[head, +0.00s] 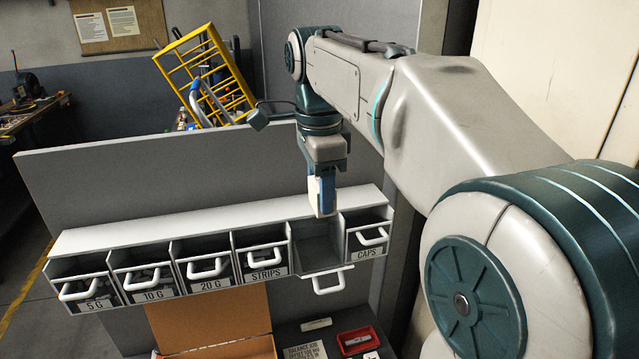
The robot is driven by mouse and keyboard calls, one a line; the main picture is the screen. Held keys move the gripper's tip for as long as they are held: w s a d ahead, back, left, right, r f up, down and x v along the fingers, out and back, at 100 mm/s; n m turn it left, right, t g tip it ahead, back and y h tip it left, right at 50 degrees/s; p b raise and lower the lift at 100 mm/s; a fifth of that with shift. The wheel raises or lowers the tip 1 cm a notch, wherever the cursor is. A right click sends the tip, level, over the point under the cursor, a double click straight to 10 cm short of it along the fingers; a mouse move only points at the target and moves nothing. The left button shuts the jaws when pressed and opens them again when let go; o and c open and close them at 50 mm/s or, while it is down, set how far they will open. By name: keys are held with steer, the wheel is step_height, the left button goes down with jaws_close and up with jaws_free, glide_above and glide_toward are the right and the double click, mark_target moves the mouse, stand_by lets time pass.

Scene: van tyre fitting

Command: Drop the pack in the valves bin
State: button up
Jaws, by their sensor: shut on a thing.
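My gripper (322,180) points down above the row of bins and is shut on a small blue-and-white pack (323,196). The pack hangs over the back of a pulled-out grey bin (318,262) between the STRIPS and CAPS bins. This bin stands further forward and lower than its neighbours, and its inside that shows looks empty. No VALVES label can be read on it; its front shows only a white handle. The fingertips are small and partly merge with the pack.
Bins labelled 5 G (85,292), 10 G (146,280), 20 G (206,269) and STRIPS (264,258) stand left; CAPS (368,240) stands right. A grey panel (150,190) rises behind. An open cardboard box (212,318) and red tray (357,341) lie below.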

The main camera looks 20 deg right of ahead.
steer(key=shift+f+b, duration=0.5)
steer(key=shift+f, duration=0.4)
steer(key=o, duration=1.1)
steer(key=shift+c, duration=0.2)
steer(key=shift+r, duration=0.1)
step_height(320, 180, up, 14)
steer(key=p, duration=0.1)
steer(key=shift+s+a, duration=0.25)
steer(key=shift+s, duration=0.05)
steer(key=shift+f, duration=0.2)
